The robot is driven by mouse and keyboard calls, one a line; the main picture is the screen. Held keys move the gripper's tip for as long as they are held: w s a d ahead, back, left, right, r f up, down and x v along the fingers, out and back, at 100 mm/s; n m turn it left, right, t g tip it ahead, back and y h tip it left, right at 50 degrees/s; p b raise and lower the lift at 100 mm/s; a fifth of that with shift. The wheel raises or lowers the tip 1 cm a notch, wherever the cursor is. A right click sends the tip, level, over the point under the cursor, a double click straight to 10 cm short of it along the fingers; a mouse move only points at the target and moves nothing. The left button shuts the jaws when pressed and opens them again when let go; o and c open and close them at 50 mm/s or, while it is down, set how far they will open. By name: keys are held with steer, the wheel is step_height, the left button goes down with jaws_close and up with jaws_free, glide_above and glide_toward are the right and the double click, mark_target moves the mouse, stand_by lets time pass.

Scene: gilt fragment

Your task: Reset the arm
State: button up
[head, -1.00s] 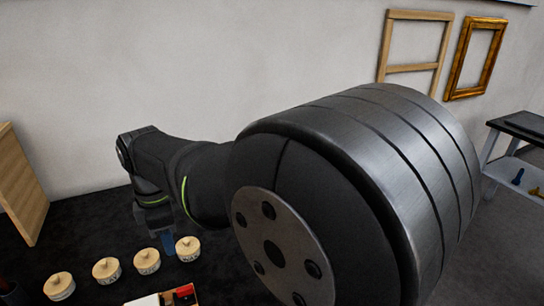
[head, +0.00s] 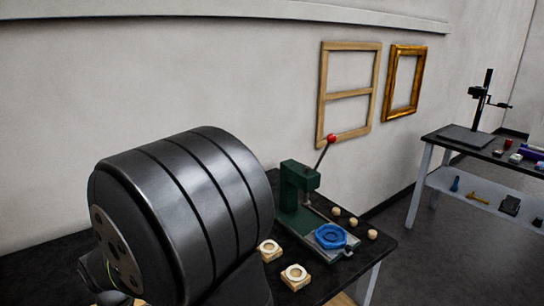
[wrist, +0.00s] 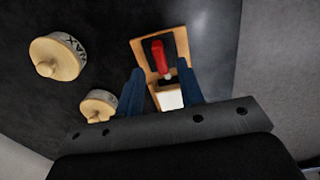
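My gripper (wrist: 161,90) shows in the wrist view as two blue fingers, spread apart with nothing held between them. Past the fingertips, a wooden board (wrist: 142,52) lies on the dark table, with a red item (wrist: 163,56) and a white piece (wrist: 171,99) on it. I cannot tell how far below the fingers they are. In the head view a large grey joint of my arm fills the lower left, and my gripper is out of sight.
Lidded pots (wrist: 58,57) marked with letters stand left of the fingers. In the head view, a green lever press (head: 300,190) with a blue round piece (head: 331,236) stands on the table, near wooden balls (head: 354,222) and square wooden blocks (head: 295,276). Another table (head: 470,146) stands right.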

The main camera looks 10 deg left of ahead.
steer(key=shift+f, duration=1.4)
step_height(320, 180, up, 18)
step_height(320, 180, down, 18)
steer(key=shift+r, duration=0.15)
steer(key=shift+f, duration=0.2)
steer(key=m, duration=1.2)
steer(key=shift+m, duration=0.4)
